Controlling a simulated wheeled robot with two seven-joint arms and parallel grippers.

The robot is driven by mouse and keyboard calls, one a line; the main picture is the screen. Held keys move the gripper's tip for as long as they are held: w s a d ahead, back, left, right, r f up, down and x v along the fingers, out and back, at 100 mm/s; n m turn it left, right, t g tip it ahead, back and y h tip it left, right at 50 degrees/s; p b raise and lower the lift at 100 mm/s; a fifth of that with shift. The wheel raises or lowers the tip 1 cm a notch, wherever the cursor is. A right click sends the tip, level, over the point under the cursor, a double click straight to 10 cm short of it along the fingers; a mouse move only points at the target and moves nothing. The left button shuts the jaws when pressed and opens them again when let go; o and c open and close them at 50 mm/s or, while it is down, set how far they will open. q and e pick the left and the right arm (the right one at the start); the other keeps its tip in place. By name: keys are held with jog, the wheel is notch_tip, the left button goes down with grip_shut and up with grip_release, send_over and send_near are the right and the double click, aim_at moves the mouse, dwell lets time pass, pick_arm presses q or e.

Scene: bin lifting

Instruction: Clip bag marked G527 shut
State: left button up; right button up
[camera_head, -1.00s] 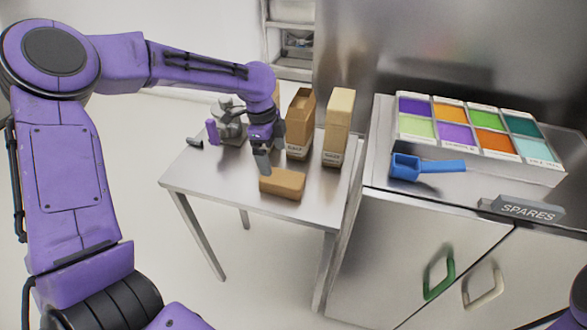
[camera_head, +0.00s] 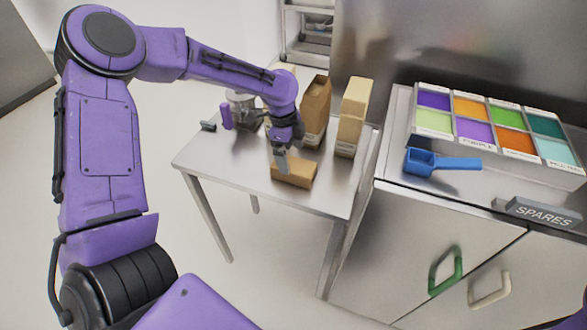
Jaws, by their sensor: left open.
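My left gripper (camera_head: 282,160) is open and points down over the small metal table, at the left end of a tan block-like bag (camera_head: 298,175) lying flat. I cannot tell whether it touches that bag. Behind it stand an open-topped brown bag (camera_head: 316,108) and a paler tan bag (camera_head: 352,122), both upright. The labels on the bags are too small to read, so I cannot tell which is G527. A small dark piece (camera_head: 208,126), possibly a clip, lies at the table's left edge. My right gripper is out of view.
A purple cylinder (camera_head: 226,116) and a grey device (camera_head: 243,108) stand at the table's back left. On the cabinet at right are a tray of coloured compartments (camera_head: 420,140), a blue scoop (camera_head: 440,163) and a SPARES sign (camera_head: 543,214). The table's front left is clear.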

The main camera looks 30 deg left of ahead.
aim_at(294, 165)
pick_arm(q)
jog(key=shift+f, duration=0.1)
jog(key=f, duration=0.1)
jog(key=f+p, duration=0.1)
jog(key=f, duration=0.3)
jog(key=shift+w+d, duration=0.2)
jog(key=shift+d, duration=0.15)
jog(key=c, duration=1.1)
